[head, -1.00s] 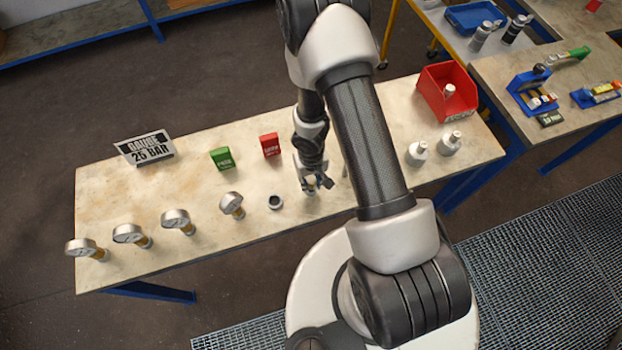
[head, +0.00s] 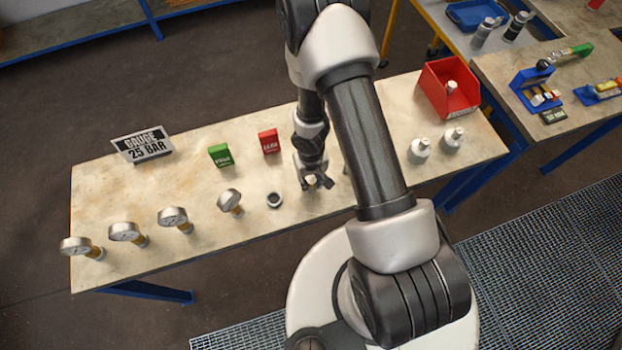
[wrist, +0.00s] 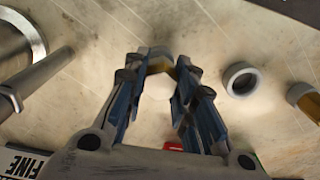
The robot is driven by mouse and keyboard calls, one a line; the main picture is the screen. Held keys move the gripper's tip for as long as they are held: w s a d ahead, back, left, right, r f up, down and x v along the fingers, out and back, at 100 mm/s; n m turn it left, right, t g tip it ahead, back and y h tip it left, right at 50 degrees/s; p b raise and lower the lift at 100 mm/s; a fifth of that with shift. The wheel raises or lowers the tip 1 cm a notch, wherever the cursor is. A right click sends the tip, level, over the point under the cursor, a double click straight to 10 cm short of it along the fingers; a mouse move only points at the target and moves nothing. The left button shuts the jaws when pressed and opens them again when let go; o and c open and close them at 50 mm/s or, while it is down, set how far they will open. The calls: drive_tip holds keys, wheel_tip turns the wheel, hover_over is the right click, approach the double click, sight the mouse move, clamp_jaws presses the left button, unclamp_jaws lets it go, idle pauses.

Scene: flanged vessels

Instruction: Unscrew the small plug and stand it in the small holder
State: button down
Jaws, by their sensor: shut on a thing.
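My gripper (head: 318,182) is low over the front middle of the bench. In the wrist view my gripper (wrist: 160,80) is shut on a small piece with a grey rounded top and a brass-coloured side, which I take to be the small plug (wrist: 159,64). The fingers cover much of it, and I cannot tell whether it sits in a thread or is free. A grey ring-shaped cup with a dark hole, likely the small holder (head: 274,200), stands just left of the gripper. In the wrist view the holder (wrist: 240,79) is to the right, apart from the fingers.
A green box (head: 220,154), a red box (head: 269,141) and a gauge sign (head: 143,145) are behind. Two pale vessels (head: 419,150) and a red bin (head: 447,95) are right. A steel cylinder (wrist: 18,45) is left in the wrist view.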

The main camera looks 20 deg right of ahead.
drive_tip(key=shift+f+b, duration=0.35)
drive_tip(key=shift+f, duration=0.15)
drive_tip(key=c, duration=1.2)
unclamp_jaws()
drive_tip(key=shift+r, duration=0.1)
drive_tip(key=shift+c, duration=0.2)
drive_tip(key=shift+s, duration=0.1)
